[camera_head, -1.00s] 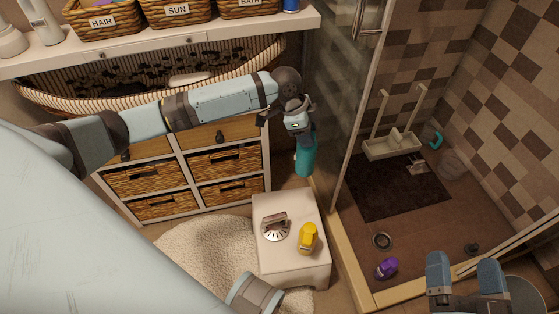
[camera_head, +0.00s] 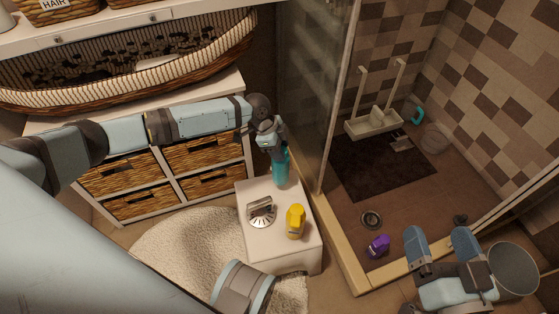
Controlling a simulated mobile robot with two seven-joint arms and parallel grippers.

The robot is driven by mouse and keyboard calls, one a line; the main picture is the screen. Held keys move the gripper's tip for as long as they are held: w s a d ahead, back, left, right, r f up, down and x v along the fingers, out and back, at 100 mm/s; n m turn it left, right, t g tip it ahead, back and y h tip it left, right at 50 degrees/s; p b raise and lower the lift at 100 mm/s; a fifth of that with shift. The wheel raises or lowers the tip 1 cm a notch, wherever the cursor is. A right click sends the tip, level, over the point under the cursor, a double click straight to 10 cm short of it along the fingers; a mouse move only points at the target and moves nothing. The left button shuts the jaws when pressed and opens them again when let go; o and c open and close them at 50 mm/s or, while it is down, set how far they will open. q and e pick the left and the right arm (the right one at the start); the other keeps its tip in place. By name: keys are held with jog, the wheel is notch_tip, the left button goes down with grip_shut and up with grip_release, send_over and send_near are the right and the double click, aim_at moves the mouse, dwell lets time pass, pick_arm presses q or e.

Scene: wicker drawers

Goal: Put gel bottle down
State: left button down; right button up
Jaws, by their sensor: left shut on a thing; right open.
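A teal bottle (camera_head: 281,170), which looks like the gel bottle, hangs upright from my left gripper (camera_head: 275,147). The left gripper is shut on its top. The bottle's lower end overlaps the back edge of the white stool (camera_head: 262,258) in the picture; I cannot tell whether it touches the top. My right gripper (camera_head: 442,248) is open and empty at the lower right, by the shower's front edge.
A yellow bottle (camera_head: 296,222) and a metal shower head (camera_head: 261,211) stand on the stool. A glass shower panel (camera_head: 318,90) rises right of the teal bottle. Wicker drawers (camera_head: 202,150) are behind the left arm. A purple bottle (camera_head: 377,246) lies on the shower floor.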

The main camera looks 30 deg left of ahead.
pick_arm(q)
notch_tip(320, 180, down, 4)
jog(key=shift+f+b, duration=0.2)
jog(key=shift+b, duration=0.6)
pick_arm(e)
notch_tip(320, 180, down, 3)
jog(key=shift+a+r+g, duration=0.1)
jog(key=shift+r+g, duration=0.1)
jog(key=shift+g, duration=0.4)
pick_arm(q)
jog(key=c, duration=0.5)
grip_release()
jog(key=shift+f, duration=0.1)
jog(key=shift+c, duration=0.2)
jog(key=p+v, duration=0.5)
jog(key=v, duration=0.7)
pick_arm(e)
notch_tip(320, 180, up, 8)
jog(key=t, duration=0.3)
jog(key=shift+d+f, duration=0.2)
jog(key=shift+d, duration=0.1)
jog(key=shift+s, duration=0.1)
pick_arm(q)
jog(key=shift+s+d, duration=0.1)
pick_arm(e)
jog(key=shift+r, duration=0.1)
